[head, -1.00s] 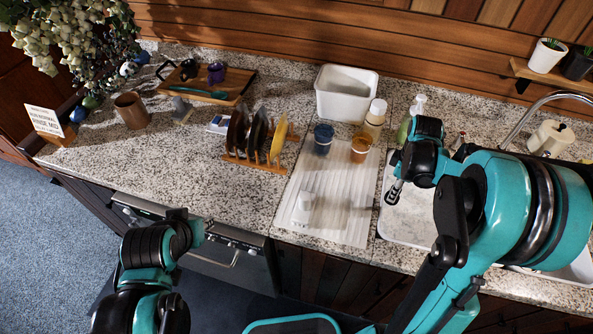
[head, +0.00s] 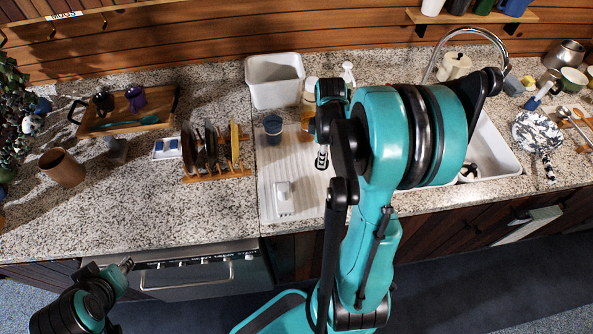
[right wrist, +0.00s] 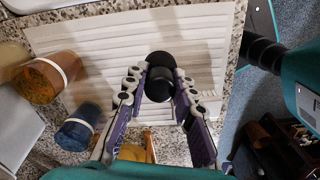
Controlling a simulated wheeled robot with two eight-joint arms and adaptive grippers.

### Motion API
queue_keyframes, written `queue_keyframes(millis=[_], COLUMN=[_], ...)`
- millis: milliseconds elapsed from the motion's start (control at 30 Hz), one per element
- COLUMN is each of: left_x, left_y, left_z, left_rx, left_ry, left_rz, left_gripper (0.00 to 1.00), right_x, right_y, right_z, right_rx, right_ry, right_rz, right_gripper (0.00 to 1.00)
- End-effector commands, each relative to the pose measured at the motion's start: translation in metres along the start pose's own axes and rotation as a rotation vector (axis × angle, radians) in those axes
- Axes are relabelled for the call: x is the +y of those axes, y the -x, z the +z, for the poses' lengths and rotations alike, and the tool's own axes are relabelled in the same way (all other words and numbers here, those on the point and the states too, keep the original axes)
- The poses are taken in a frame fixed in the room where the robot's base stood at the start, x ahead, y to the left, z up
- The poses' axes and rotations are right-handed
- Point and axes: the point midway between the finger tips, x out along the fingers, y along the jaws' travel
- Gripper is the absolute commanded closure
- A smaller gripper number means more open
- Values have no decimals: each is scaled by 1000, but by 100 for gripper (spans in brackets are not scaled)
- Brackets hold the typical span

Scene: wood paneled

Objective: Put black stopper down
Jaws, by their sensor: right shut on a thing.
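The black stopper (right wrist: 159,78), a dark disc with a round knob, is between the fingertips of my right gripper (right wrist: 160,88) in the right wrist view. The gripper is shut on it, above the ribbed white drainboard (right wrist: 205,40). I cannot tell how high it is. In the head view my right gripper (head: 322,157) hangs over the right part of the drainboard (head: 270,185), and the stopper is not clear there. My left gripper (head: 125,265) is low, in front of the counter, with its jaws too small to read.
A plate rack (head: 215,170) is left, the sink (head: 495,150) right. The counter between rack and front edge is clear.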

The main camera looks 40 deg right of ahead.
Motion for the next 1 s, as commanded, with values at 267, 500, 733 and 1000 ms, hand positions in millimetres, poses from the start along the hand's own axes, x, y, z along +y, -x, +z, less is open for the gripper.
queue_keyframes(millis=[267,500,733,1000], left_x=[0,0,0,0], left_y=[-8,-11,-18,-18], left_z=[6,8,13,12], left_rx=[0,0,0,0], left_ry=[0,0,0,0], left_rz=[0,0,0,0], left_gripper=[71,71,71,71], right_x=[-15,-18,-18,-18], right_y=[-36,-48,-80,-81], right_z=[-56,-66,-66,-65], right_rx=[0,0,0,0], right_ry=[4,0,0,0], right_rz=[0,0,0,0], right_gripper=[100,100,100,100])
